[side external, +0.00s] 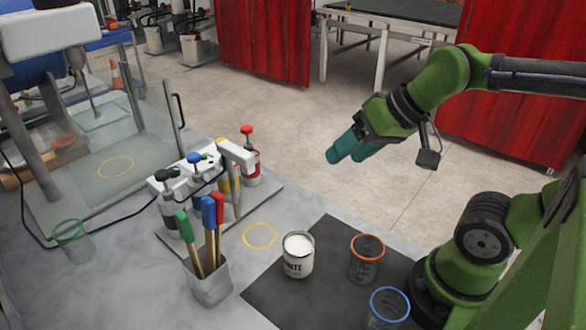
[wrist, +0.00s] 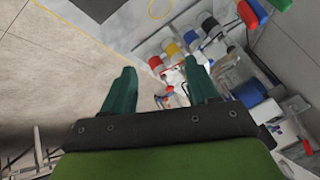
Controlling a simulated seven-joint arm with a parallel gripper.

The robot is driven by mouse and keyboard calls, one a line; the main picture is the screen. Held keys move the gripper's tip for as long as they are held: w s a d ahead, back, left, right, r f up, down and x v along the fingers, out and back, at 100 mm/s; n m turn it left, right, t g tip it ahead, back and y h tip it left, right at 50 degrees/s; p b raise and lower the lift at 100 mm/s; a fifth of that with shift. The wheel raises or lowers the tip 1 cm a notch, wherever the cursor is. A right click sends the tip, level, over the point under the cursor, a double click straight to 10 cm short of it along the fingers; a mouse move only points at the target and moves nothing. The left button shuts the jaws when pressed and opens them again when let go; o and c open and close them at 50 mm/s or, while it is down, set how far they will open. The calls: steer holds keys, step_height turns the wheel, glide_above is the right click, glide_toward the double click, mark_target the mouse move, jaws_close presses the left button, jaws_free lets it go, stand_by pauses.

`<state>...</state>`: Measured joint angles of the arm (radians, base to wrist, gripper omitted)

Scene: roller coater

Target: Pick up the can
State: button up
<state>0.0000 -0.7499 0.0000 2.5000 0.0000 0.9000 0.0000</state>
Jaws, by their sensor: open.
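A white can (side external: 298,255) with dark lettering and a white top stands upright on the dark mat (side external: 262,291), near its upper left part. My gripper (side external: 345,152) is open and empty, raised in the air above and behind the can, well apart from it. In the wrist view, my gripper's two teal fingers (wrist: 160,88) are spread with nothing between them. I cannot make out the can in the wrist view.
An orange-rimmed clear cup (side external: 366,260) stands right of the can, and a blue-rimmed one (side external: 387,307) nearer the front. A holder (side external: 209,280) with colored-handled tools stands left. A rack with colored-capped bottles (side external: 249,160) is behind. A yellow ring (side external: 260,236) marks bare table.

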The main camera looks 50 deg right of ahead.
stand_by(0.4)
steer(key=o, duration=0.6)
steer(key=shift+d, duration=0.1)
